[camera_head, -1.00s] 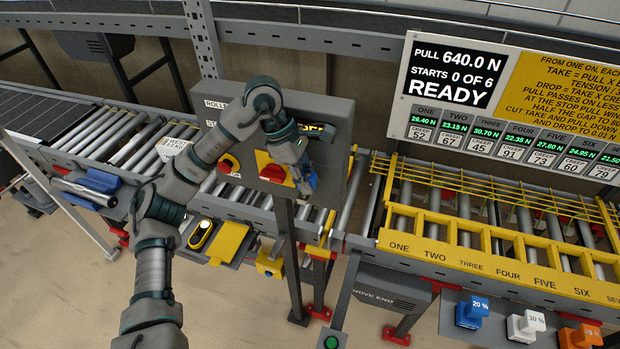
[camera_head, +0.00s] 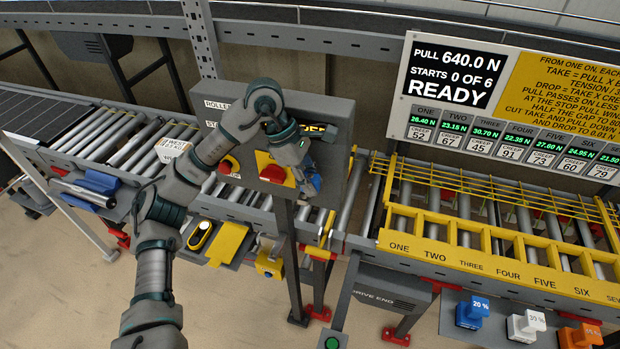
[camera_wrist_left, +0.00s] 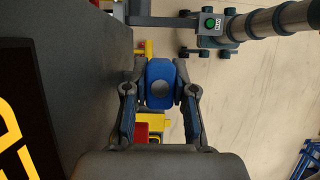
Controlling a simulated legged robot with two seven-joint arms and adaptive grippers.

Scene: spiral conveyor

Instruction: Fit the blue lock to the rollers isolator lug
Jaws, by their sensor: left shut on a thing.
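The blue lock (camera_wrist_left: 160,78) is between the fingers of my left gripper (camera_wrist_left: 160,85) in the left wrist view. The gripper is shut on it. In the head view my left gripper (camera_head: 309,181) is in front of the right part of the grey isolator box (camera_head: 338,125), with little of the lock showing. The rollers isolator, a red handle on a yellow plate (camera_head: 272,170), is just left of the gripper. I cannot make out its lug or any contact between lock and lug. My right gripper is in neither view.
A second red and yellow switch (camera_head: 228,166) is further left, partly behind my left arm. The roller conveyor (camera_head: 120,135) passes below the box. A yellow guard frame (camera_head: 450,240) stands to the right. Blue, white and orange blocks (camera_head: 470,314) lie at bottom right.

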